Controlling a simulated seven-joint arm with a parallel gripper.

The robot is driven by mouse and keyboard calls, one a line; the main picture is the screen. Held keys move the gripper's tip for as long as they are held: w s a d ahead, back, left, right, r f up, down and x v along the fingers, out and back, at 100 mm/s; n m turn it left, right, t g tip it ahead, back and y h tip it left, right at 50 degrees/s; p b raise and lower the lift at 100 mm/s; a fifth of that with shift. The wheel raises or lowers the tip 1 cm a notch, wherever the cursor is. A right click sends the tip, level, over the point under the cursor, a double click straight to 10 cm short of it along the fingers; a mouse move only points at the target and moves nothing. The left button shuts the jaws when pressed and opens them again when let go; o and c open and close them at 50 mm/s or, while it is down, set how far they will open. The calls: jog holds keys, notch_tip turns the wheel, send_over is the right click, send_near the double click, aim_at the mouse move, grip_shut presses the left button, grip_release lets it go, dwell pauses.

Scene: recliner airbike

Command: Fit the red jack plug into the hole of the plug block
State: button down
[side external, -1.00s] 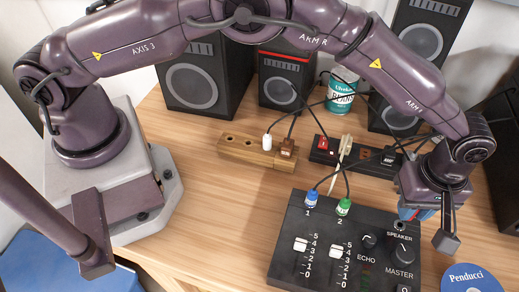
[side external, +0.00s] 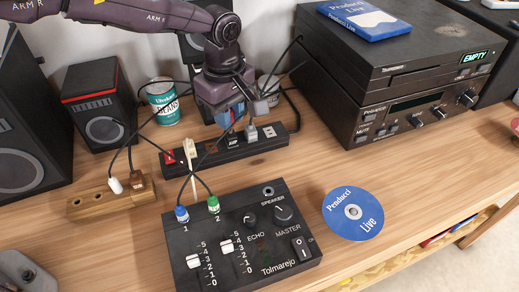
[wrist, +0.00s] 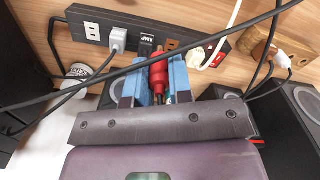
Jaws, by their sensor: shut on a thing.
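My gripper (side external: 240,108) hangs over the back of the table, near the power strip. In the wrist view its blue fingers (wrist: 154,80) are shut on the red jack plug (wrist: 159,82), one on each side. The plug's tip is hard to make out, and the plug is hidden in the side view. The wooden plug block (side external: 75,208) lies at the left, well apart from my gripper. It has open holes toward its left end, and a white plug and a brown plug at its right. Part of the block (wrist: 258,42) shows at upper right in the wrist view.
A black power strip (side external: 208,155) with plugs and a mixer (side external: 235,265) with blue and green jacks stand between. Loose black cables (wrist: 90,82) cross near my fingers. A beans can (side external: 163,105), speakers (side external: 95,115) and a stereo (side external: 400,110) stand around. A disc (side external: 353,212) lies right.

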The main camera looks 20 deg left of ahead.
jog(key=s+a+r+n, duration=0.15)
jog(key=s+a, duration=0.25)
jog(key=a, duration=0.5)
jog(key=s+a+r+n, duration=0.1)
jog(key=s+a+n, duration=0.15)
jog(key=a, duration=0.65)
jog(key=s+a+f, duration=0.2)
jog(key=s+a, duration=0.1)
jog(key=s, duration=0.5)
jog(key=s+a+f, duration=0.2)
jog(key=s+a, duration=0.1)
jog(key=s, duration=0.6)
jog(key=shift+a, duration=0.2)
jog(key=shift+f, duration=2.9)
jog(key=shift+f, duration=1.5)
